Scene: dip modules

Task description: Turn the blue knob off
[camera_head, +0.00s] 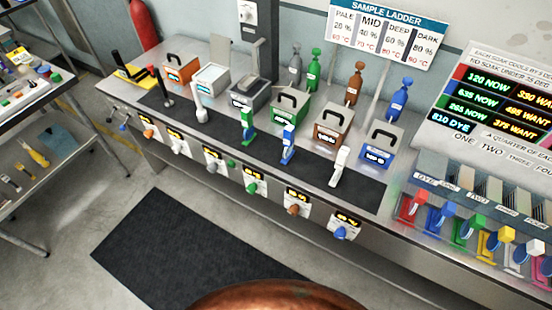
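The blue knob (340,234) sits on the front panel of the bench, at the right end of a row of knobs. A small lit display (348,218) is just above it; its text is too small to read. The blue-fronted dip module (378,150) with a black handle stands on the bench above that knob. The knob's exact turn angle is too small to tell. Neither of my grippers shows in the head view.
Other knobs, including a brown one (293,210) and a green one (252,188), line the panel to the left. Colored handles stand in slots at right, including a red one (418,200). A black floor mat (190,245) lies clear before the bench.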

